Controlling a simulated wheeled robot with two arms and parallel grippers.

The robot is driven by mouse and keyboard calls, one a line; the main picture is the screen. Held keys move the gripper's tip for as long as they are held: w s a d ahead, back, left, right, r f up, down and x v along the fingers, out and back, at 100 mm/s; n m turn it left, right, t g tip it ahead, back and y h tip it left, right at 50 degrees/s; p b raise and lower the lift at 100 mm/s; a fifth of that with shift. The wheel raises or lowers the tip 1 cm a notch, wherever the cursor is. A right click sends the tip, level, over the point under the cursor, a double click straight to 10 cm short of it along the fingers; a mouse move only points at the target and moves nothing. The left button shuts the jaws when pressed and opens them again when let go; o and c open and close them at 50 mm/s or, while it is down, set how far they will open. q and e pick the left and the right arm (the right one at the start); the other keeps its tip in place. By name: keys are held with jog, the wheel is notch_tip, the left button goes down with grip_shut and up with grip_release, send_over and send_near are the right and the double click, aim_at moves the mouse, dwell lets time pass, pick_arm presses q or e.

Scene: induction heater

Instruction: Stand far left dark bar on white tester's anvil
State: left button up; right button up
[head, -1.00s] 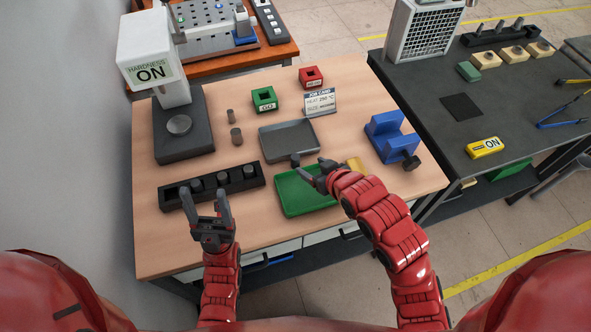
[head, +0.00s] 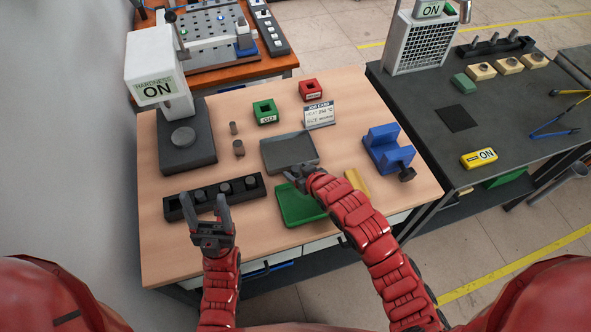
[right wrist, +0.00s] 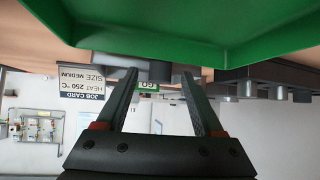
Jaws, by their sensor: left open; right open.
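The white hardness tester (head: 157,78) stands at the table's back left; its round grey anvil (head: 183,137) is bare. A black rack (head: 258,191) at the front left holds several short dark bars, one of them a dark bar (head: 200,195) towards its left end. My left gripper (head: 206,202) is open and empty over the rack's left part, its fingers hiding some of it; I cannot tell its height. My right gripper (head: 291,178) is open and empty near the green tray's far edge; in the right wrist view its fingers (right wrist: 158,75) are apart.
A grey tray (head: 290,151), the green tray (head: 302,210), green GO block (head: 265,111), red block (head: 311,90), job card (head: 319,115) and blue V-block (head: 388,149) occupy the table.

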jog(key=shift+w, duration=0.1)
grip_shut()
dwell(0.3)
jog(key=shift+r, duration=0.1)
dwell(0.3)
